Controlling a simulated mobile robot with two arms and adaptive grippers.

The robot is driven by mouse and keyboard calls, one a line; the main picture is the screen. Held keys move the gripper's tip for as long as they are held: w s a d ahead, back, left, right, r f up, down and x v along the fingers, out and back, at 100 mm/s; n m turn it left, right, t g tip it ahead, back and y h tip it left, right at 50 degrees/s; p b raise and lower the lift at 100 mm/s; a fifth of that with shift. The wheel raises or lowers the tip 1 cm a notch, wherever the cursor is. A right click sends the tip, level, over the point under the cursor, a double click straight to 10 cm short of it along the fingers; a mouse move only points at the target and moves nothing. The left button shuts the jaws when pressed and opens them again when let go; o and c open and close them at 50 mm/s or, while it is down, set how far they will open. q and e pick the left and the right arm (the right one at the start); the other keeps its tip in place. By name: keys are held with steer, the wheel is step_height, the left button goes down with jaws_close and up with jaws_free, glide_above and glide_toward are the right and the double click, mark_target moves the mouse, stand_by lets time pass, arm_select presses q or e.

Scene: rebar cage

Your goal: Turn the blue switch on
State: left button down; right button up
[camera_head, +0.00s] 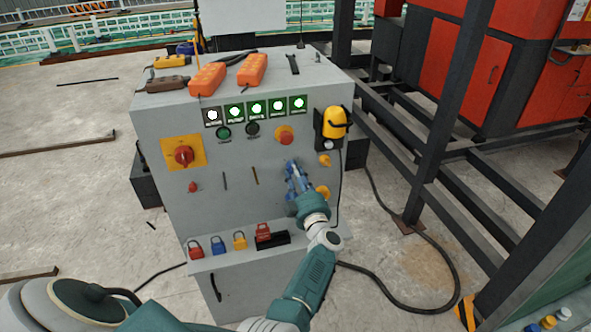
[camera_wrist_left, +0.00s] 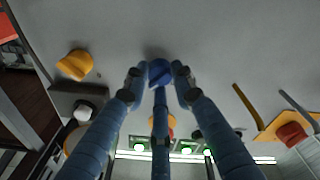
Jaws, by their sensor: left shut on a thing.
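The blue switch (camera_wrist_left: 159,70) is a round knob on the grey panel, in the upper middle of the left wrist view. My left gripper (camera_wrist_left: 159,78) has its blue fingers closed around the knob, one on each side and one below it in the picture. In the head view my left gripper (camera_head: 293,172) reaches the front of the grey control cabinet (camera_head: 205,215), right of its middle. There the fingers hide most of the knob, so its turn angle is hard to read. My right gripper is not in view.
A red rotary switch (camera_head: 184,156) is further left. Padlocks (camera_head: 219,245) stand on the ledge below. Orange devices (camera_head: 207,78) lie on top. Dark steel frames stand to the right.

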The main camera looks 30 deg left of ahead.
arm_select(q)
steer(key=shift+a+r+m, duration=0.15)
steer(key=shift+m, duration=0.45)
steer(key=c, duration=1.4)
jaws_free()
steer(key=shift+s, duration=0.1)
steer(key=shift+c, duration=0.2)
